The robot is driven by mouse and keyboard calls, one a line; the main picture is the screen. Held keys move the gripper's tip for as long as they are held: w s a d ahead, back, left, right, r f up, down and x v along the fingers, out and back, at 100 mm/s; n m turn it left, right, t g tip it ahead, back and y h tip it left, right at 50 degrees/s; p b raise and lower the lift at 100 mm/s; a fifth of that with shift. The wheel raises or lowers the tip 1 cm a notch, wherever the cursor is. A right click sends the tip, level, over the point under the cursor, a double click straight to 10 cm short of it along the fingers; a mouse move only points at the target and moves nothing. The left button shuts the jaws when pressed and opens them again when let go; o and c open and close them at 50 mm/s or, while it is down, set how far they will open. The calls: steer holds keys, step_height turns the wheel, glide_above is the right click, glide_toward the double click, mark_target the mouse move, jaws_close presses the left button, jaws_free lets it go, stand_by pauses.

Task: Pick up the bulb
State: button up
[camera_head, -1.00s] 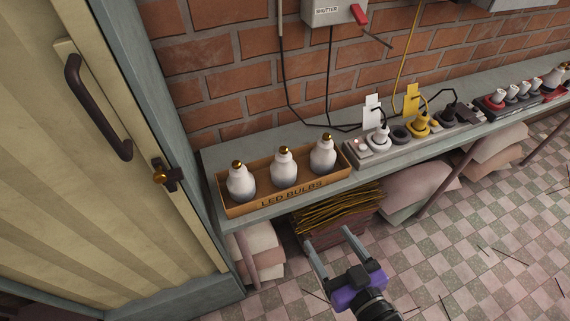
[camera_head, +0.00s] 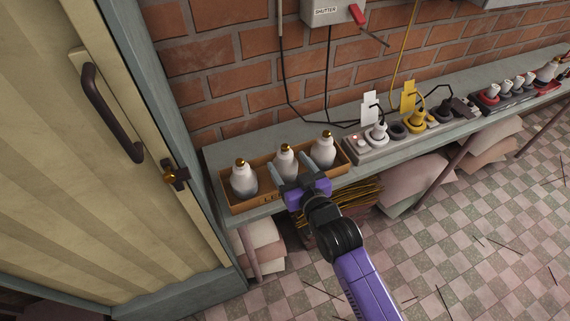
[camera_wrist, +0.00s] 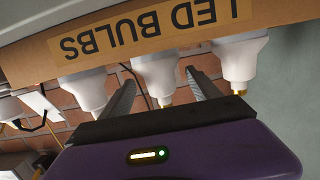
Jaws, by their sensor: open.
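Three white bulbs with brass caps stand upright in a cardboard box (camera_head: 226,206) labelled LED BULBS on the shelf: the left bulb (camera_head: 243,180), the middle bulb (camera_head: 285,161) and the right bulb (camera_head: 323,152). My gripper (camera_head: 289,166) is open at the box, with its fingers on either side of the middle bulb in the head view. The wrist view is upside down. In it, the middle bulb (camera_wrist: 155,75) shows between the two fingers of my gripper (camera_wrist: 162,88). Contact with the bulb cannot be told. My gripper hides part of the box label in the head view.
A power strip (camera_head: 352,152) with plugs and tags stands right of the box. The shelf (camera_head: 215,160) runs along a brick wall (camera_head: 215,90). A door (camera_head: 90,180) with a dark handle is at the left. Sacks (camera_head: 420,180) lie under the shelf.

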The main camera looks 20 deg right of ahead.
steer(key=shift+w+f, duration=0.15)
steer(key=shift+w, duration=0.6)
steer(key=shift+w+f, duration=0.15)
steer(key=shift+w, duration=0.55)
steer(key=shift+c, duration=0.2)
steer(key=c, duration=1.1)
steer(key=shift+c, duration=0.3)
